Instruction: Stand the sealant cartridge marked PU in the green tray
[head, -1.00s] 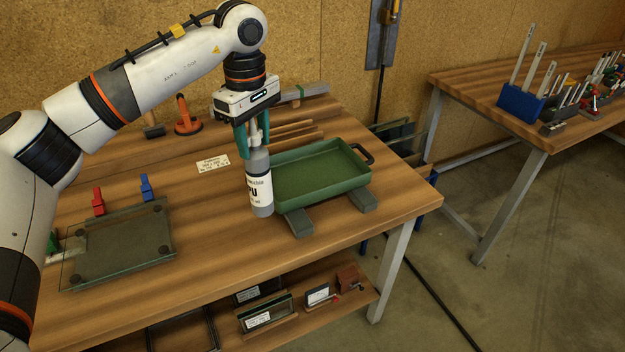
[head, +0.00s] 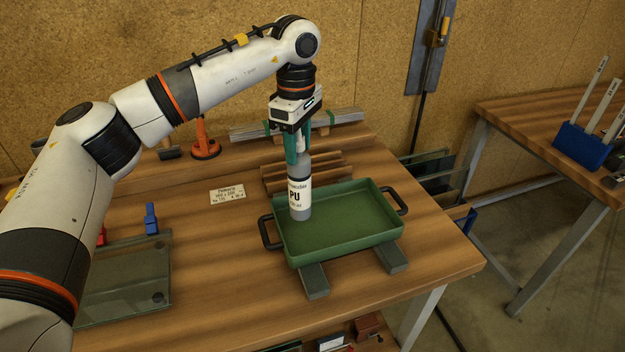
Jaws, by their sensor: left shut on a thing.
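The sealant cartridge marked PU (head: 299,196) is a grey tube with a white label, held upright. My left gripper (head: 298,148) is shut on its upper end, with the fingers pointing down. The green tray (head: 345,248) lies on the workbench, raised on grey blocks, with a black handle at each end. The cartridge's lower end shows against the left part of the tray's inside. I cannot tell whether it touches the tray floor. My right gripper is not in view.
A glass pane (head: 125,280) with a blue clamp (head: 151,218) lies at the left. Wooden strips (head: 305,172) lie just behind the tray. An orange suction lifter (head: 204,140) and a paper label (head: 227,194) are farther left. A second bench (head: 530,118) stands at the right.

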